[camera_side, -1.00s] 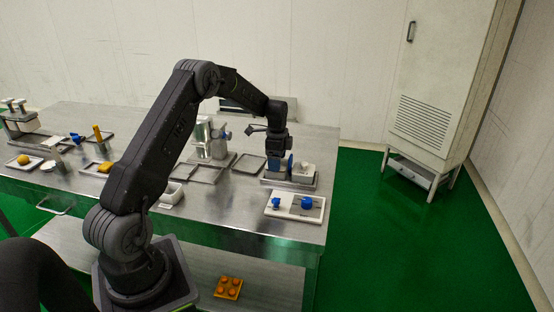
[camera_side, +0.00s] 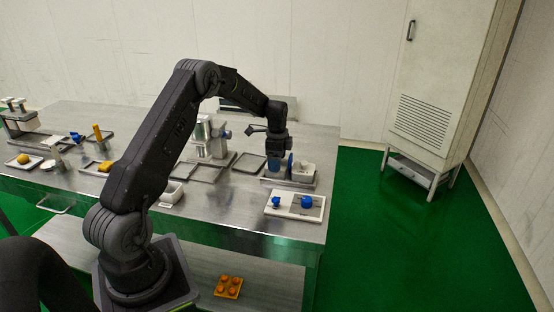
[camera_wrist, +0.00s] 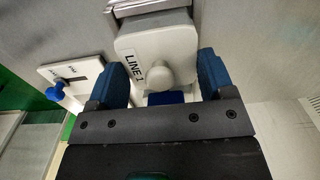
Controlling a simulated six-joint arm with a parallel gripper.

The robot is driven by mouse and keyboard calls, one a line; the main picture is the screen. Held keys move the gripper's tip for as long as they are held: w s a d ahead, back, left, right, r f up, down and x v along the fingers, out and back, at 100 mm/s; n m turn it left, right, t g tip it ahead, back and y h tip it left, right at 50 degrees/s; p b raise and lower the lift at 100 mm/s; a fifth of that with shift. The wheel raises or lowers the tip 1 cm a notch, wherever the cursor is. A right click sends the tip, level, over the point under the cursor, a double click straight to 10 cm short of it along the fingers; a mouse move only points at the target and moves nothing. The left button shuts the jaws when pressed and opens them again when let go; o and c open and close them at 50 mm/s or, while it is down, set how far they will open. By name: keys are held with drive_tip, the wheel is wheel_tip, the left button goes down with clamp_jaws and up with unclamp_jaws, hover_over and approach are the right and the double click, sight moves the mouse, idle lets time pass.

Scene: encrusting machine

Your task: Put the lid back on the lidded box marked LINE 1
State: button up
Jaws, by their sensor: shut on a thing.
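In the wrist view, a white lid or box top (camera_wrist: 150,45) with a round pale knob (camera_wrist: 180,72) lies between my blue-padded fingers. A label reading LINE 1 (camera_wrist: 133,66) runs along its left side. My gripper (camera_wrist: 163,78) is shut on this white piece, with one finger on each side; the exact contact is hard to see. In the side view, my gripper (camera_side: 281,165) points down over the right end of the table. A white box-like piece (camera_side: 304,173) shows just right of the fingers. How the lid sits relative to the box is hidden.
A shallow grey tray (camera_side: 300,184) lies under the gripper. A white board with blue knobs (camera_side: 290,214) is at the table's front right and also shows in the wrist view (camera_wrist: 53,74). A metal machine (camera_side: 203,135) and flat frames stand to the left.

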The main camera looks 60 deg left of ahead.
drive_tip(key=o, duration=0.9)
drive_tip(key=shift+r, duration=0.1)
drive_tip(key=shift+r, duration=3.4)
clamp_jaws()
